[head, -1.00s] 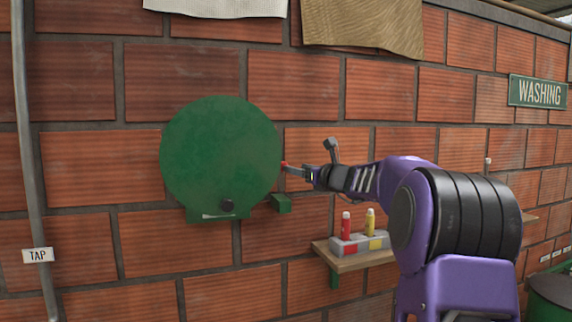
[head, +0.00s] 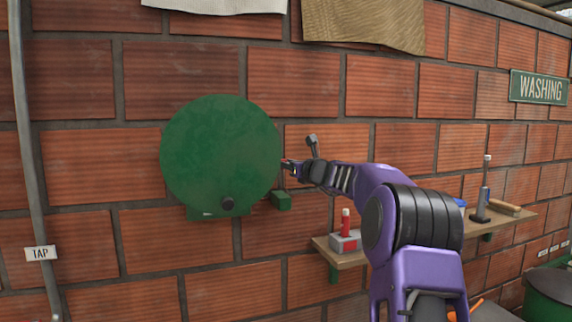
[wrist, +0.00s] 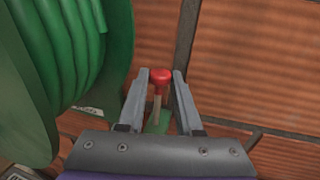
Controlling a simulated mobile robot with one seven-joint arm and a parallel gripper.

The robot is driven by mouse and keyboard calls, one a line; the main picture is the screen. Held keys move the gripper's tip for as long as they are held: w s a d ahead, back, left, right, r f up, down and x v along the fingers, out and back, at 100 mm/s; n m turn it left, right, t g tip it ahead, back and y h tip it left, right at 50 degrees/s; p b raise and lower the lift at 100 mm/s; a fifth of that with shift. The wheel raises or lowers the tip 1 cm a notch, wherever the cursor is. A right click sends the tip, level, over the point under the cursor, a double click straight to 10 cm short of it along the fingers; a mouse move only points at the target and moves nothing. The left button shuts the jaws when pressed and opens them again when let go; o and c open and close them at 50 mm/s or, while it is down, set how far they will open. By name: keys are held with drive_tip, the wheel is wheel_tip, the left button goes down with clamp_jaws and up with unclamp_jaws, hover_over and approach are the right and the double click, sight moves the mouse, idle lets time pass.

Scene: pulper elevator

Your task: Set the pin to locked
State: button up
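The pin has a red knob (wrist: 161,76) on a thin pale shaft that rises from a small green block (wrist: 158,122). In the head view the green block (head: 281,200) sits at the lower right of the green round hose reel (head: 220,150). My gripper (wrist: 160,73) is open, with one finger on each side of the red knob and narrow gaps beside it. In the head view my gripper (head: 288,166) is just above the block, beside the reel's right edge. There the knob is mostly hidden by the fingers. I cannot tell which setting the pin is in.
Coiled green hose (wrist: 75,45) is close to my left finger. The brick wall (head: 100,185) is behind. A wooden shelf (head: 515,222) with a marker holder (head: 345,242) and tools is to the lower right.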

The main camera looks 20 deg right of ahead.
clamp_jaws()
idle(1.0)
